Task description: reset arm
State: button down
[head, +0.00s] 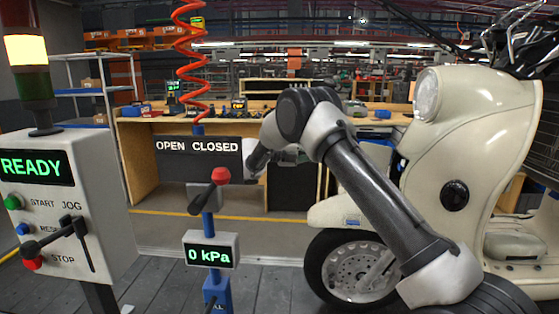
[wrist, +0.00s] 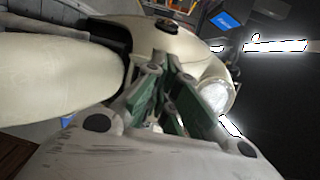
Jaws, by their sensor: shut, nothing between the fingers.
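My gripper (wrist: 180,88) shows in the wrist view with its grey fingers and green pads, shut with nothing held. In the head view my arm rises from the lower right, bends at the top centre and reaches down-left. Its end is beside the right edge of the OPEN CLOSED sign (head: 198,159), and I cannot tell whether they touch. The gripper itself is mostly hidden there by my arm. The wrist view looks along the fingers toward the cream scooter (wrist: 165,45).
The cream scooter (head: 478,140) stands at the right. A red-handled valve lever (head: 220,176) sits above a gauge reading 0 kPa (head: 211,250). At the left is a control box (head: 68,170) with READY, buttons and a lever. A coiled red hose (head: 188,60) hangs above the sign.

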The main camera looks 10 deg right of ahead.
jog(key=s+f+m+y, duration=0.1)
jog(key=f+m, duration=0.2)
jog(key=s+f+m+y, duration=0.1)
jog(key=f+m, duration=0.2)
jog(key=s+d+f+m+g+y, duration=0.1)
jog(key=s+f+m, duration=0.1)
jog(key=f+m, duration=0.1)
jog(key=shift+s+f, duration=0.1)
jog(key=shift+f, duration=0.1)
jog(key=s+m+y, duration=0.1)
jog(key=s+m, duration=0.1)
jog(key=s+m+y, duration=0.1)
jog(key=s+m, duration=0.1)
jog(key=s+d+m+g+y, duration=0.1)
jog(key=s+m, duration=0.1)
jog(key=s, duration=0.1)
jog(key=shift+f, duration=0.1)
jog(key=s+d+r+m+t+y, duration=0.1)
jog(key=s+r+m, duration=0.4)
jog(key=s, duration=0.7)
jog(key=s+d+r+m+t+y, duration=0.1)
jog(key=s+r+m+t+y, duration=0.2)
jog(key=s+r+m+y, duration=0.2)
jog(key=s+d+r+m+t+y, duration=0.1)
jog(key=s+r+m+y, duration=0.4)
jog(key=s+m, duration=0.5)
jog(key=s+t, duration=0.1)
jog(key=s, duration=0.8)
jog(key=shift+s+m, duration=0.3)
